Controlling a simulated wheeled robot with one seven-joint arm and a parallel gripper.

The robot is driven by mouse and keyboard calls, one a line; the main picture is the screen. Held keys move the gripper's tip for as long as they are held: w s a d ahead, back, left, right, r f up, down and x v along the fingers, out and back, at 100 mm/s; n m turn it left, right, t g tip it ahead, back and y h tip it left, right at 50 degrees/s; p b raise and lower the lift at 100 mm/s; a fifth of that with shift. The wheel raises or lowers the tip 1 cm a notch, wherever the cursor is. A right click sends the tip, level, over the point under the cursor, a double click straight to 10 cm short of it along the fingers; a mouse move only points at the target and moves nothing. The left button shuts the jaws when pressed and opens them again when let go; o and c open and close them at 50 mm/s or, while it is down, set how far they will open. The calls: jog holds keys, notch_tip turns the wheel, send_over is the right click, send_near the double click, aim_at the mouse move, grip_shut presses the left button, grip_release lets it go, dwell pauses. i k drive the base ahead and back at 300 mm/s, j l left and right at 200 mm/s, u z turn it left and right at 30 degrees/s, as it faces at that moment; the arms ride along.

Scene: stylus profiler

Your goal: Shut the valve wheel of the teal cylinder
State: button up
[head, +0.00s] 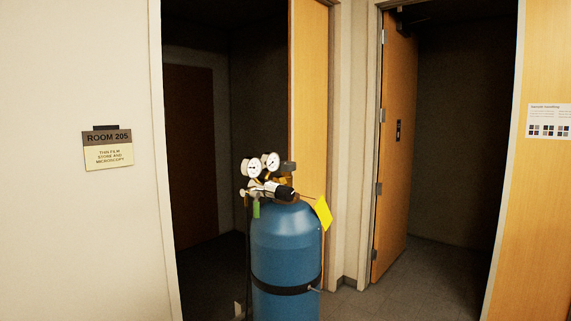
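A blue-teal gas cylinder (287,245) stands upright in the lower middle of the head view, in front of a doorway. A regulator with two round white gauges (261,164) and a black knob (285,192) is mounted at its top. A small dark wheel-like piece (289,167) sits at the top of the valve, right of the gauges. I cannot tell from here whether the valve is open or shut. A yellow tag (323,212) hangs at the cylinder's right shoulder. My gripper is not in view.
A black strap (285,287) goes around the cylinder. Dark open doorways lie behind it and to the right, with a wooden door (394,140) standing open. A Room 205 sign (108,148) is on the left wall. Grey floor (420,280) shows clear at the right.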

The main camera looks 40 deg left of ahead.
aim_at(287, 166)
jog(key=i+j+u, duration=0.15)
jog(key=i, duration=0.55)
jog(key=i+u, duration=0.2)
jog(key=i, duration=0.45)
jog(key=i+l+u, duration=0.15)
jog(key=i, duration=0.55)
jog(key=i+l+u, duration=0.15)
jog(key=i, duration=0.5)
jog(key=i+j+u, duration=0.2)
jog(key=i+u, duration=0.7)
jog(key=i+l+u, duration=0.1)
jog(key=i+u, duration=0.35)
jog(key=i+l+u, duration=0.3)
jog(key=i+u, duration=0.15)
jog(key=i+j+u, duration=0.25)
jog(key=u, duration=0.25)
jog(key=i+u, duration=0.75)
jog(key=u, duration=0.2)
jog(key=i+l+u, duration=0.15)
jog(key=i+u, duration=0.4)
jog(key=u, duration=0.4)
jog(key=i+u, duration=0.1)
jog(key=u, duration=0.85)
jog(key=i+l+u, duration=0.1)
jog(key=u, duration=0.35)
jog(key=l+u, duration=0.2)
jog(key=u, duration=0.3)
jog(key=i+l+u, duration=0.1)
jog(key=u, duration=0.4)
